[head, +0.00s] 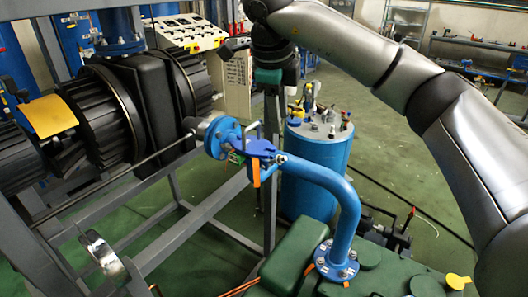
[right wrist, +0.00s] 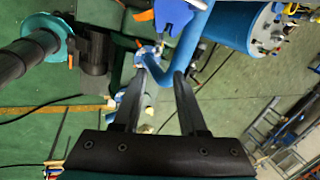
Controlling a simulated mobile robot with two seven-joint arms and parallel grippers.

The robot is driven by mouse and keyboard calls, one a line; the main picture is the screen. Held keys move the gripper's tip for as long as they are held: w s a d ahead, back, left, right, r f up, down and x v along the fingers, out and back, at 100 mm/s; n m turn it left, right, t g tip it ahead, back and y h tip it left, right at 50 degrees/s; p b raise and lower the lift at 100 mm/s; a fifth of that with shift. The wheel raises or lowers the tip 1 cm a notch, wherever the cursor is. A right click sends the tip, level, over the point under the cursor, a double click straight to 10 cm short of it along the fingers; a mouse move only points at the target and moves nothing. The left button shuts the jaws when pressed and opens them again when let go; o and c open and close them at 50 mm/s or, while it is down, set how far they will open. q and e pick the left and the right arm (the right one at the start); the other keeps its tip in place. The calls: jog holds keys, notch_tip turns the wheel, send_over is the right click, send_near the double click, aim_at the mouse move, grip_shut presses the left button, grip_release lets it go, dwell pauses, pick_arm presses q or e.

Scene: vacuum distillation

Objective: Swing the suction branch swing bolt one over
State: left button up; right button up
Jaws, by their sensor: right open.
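The suction branch is a blue bent pipe (head: 345,205) between an upper flange (head: 222,137) and a bolted lower flange (head: 337,262) on green machinery. A blue clamp-like part (head: 256,148) with a hanging orange tag (head: 256,172) sits by the upper flange; small bolt hardware (head: 281,158) shows beside it. I cannot make out the swing bolts singly. My right gripper (head: 270,132) points down near this part, its fingers hard to see against the frame. In the right wrist view my right gripper (right wrist: 159,75) is open and empty, with the blue pipe (right wrist: 190,45) beyond its fingers. My left gripper is not in view.
A blue drum (head: 317,172) with tools on top stands behind the pipe. Grey frame bars (head: 150,245) and black ribbed machinery (head: 105,115) fill the left. Green machinery (head: 370,280) lies below. Open green floor (head: 400,150) shows behind and to the right.

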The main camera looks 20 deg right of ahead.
jog(key=p, duration=0.1)
send_near(285, 159)
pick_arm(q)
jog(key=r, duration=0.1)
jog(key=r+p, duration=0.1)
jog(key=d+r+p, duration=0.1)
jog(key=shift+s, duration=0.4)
pick_arm(e)
jog(key=x, duration=1)
jog(key=shift+w+d+f, duration=0.1)
jog(key=shift+w+f, duration=0.05)
jog(key=shift+w, duration=0.05)
grip_shut()
